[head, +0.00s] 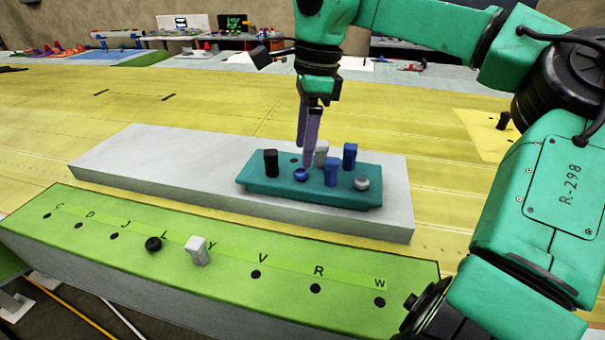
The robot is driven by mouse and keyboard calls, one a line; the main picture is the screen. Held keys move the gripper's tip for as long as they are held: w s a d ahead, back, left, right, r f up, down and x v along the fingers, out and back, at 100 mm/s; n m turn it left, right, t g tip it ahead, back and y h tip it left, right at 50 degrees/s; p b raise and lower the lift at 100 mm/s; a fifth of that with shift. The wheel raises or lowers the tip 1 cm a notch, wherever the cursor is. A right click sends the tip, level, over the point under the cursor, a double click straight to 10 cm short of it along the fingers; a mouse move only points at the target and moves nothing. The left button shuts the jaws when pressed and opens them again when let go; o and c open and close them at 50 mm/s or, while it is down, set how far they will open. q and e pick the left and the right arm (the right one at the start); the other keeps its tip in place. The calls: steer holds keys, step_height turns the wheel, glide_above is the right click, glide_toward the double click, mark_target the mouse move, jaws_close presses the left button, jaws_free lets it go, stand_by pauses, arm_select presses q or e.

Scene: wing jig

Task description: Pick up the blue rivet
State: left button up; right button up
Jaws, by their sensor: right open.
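A teal block (255,190) holds several rivets. A blue round-headed piece (301,175) sits low at its front, left of centre. A blue upright piece (331,172) stands to its right, and a second blue upright piece (349,155) stands behind that. My right gripper (306,156) points down over the block, open, with nothing seen between its fingers. Its tips are just above and behind the blue round-headed piece; I cannot tell whether they touch anything. My left gripper is not in view.
The block also holds a black piece (270,162), a white upright piece (321,153) and a silver round-headed piece (362,183). It rests on a grey slab (130,160). In front, a green lettered bar (200,290) has holes, a black piece (153,244) and a white piece (198,251).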

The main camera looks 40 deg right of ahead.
mark_target(300, 171)
steer(key=f, duration=0.3)
steer(key=f+p, duration=0.1)
steer(key=shift+a+f, duration=0.15)
steer(key=shift+a, duration=0.15)
steer(key=shift+a+f, duration=0.1)
steer(key=shift+f, duration=0.05)
steer(key=shift+c, duration=0.8)
steer(key=shift+w, duration=0.1)
jaws_close()
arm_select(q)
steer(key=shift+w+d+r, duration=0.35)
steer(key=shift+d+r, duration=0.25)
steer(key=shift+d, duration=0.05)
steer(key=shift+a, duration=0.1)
